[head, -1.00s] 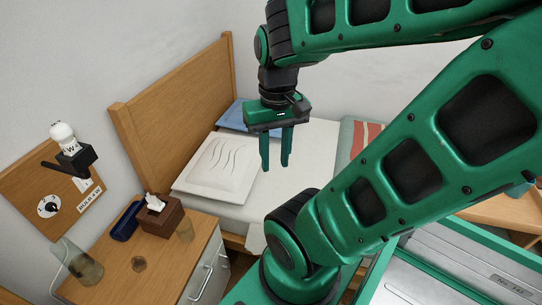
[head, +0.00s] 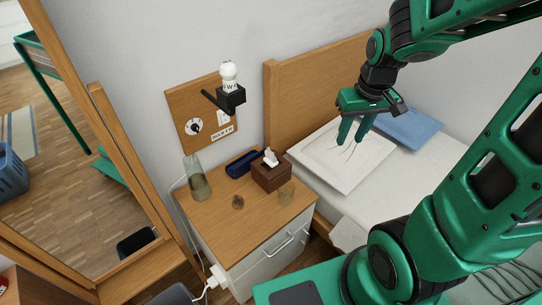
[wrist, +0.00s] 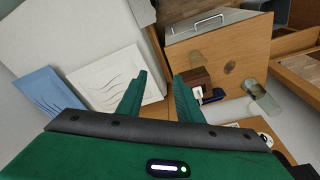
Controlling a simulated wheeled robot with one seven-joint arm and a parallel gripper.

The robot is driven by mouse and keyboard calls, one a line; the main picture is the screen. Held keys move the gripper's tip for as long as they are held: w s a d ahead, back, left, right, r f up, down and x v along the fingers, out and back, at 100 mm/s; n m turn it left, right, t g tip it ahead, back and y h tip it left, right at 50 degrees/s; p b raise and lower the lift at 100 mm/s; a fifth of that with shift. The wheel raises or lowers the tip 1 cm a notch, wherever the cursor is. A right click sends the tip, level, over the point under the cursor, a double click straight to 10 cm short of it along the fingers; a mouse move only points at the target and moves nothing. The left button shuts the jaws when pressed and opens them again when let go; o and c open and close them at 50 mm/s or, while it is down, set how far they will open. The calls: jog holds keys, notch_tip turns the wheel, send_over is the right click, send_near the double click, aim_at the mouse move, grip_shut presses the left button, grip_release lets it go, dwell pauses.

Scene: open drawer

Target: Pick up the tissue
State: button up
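A white tissue (head: 270,157) sticks up from the top of a brown tissue box (head: 268,177). The box stands on the wooden top of a nightstand (head: 240,216), near its back right. My gripper (head: 353,138) is open and empty, pointing down above the bed, to the right of the box and higher than it. In the wrist view, my gripper's two green fingers (wrist: 155,95) are apart with nothing between them. The brown box also shows there, just right of the right finger, with the white tissue (wrist: 198,92) beside it.
A glass carafe (head: 198,184) and a small round brown object (head: 238,202) are also on the nightstand. A lamp (head: 230,92) is on the wall behind.

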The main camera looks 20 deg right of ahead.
jog(key=w+a+f+n+t, duration=0.1)
jog(key=w+a+f, duration=0.1)
jog(key=w+a, duration=0.15)
jog(key=w+a+f+n, duration=0.2)
jog(key=w+f, duration=0.1)
jog(key=w, duration=0.2)
jog(key=n+t+y, duration=0.1)
jog(key=n+y, duration=0.1)
jog(key=n, duration=0.1)
send_near(271, 149)
jog(key=x, duration=0.5)
jog(key=shift+s+f, duration=0.2)
jog(key=shift+s, duration=0.1)
jog(key=shift+w+x, duration=0.15)
jog(key=shift+x, duration=1.2)
jog(key=shift+w+x, duration=0.2)
jog(key=shift+x, duration=1.15)
jog(key=shift+r, duration=0.15)
jog(key=shift+c, duration=0.6)
grip_shut()
